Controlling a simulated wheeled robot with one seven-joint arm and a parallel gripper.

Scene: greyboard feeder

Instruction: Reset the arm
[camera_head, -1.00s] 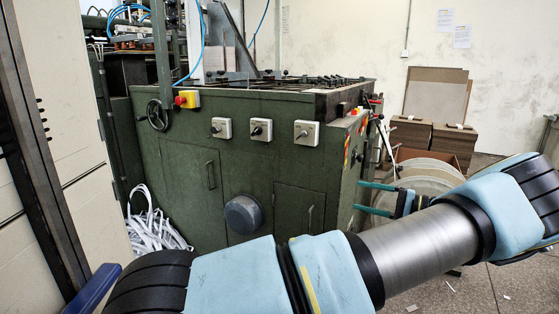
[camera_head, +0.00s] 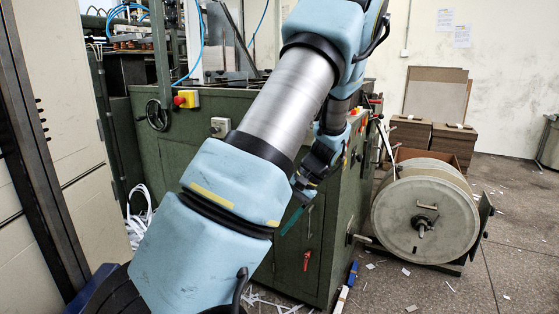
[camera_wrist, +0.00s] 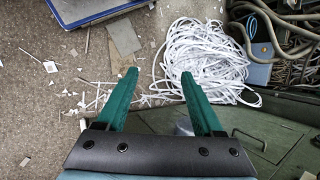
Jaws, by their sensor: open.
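My arm rises across the middle of the head view, in front of the green machine (camera_head: 340,225). My gripper (camera_head: 297,213) hangs below the arm near the machine's front, partly hidden behind my arm. In the wrist view my gripper (camera_wrist: 160,78) shows two green fingers spread apart with nothing between them, so it is open and empty. It points down toward the floor and a heap of white strips (camera_wrist: 205,60).
A large reel (camera_head: 425,215) stands at the right of the machine. Brown board stacks (camera_head: 410,133) stand behind it. A cream panel (camera_head: 75,120) is close on the left. Paper scraps lie on the floor, which is fairly open at right.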

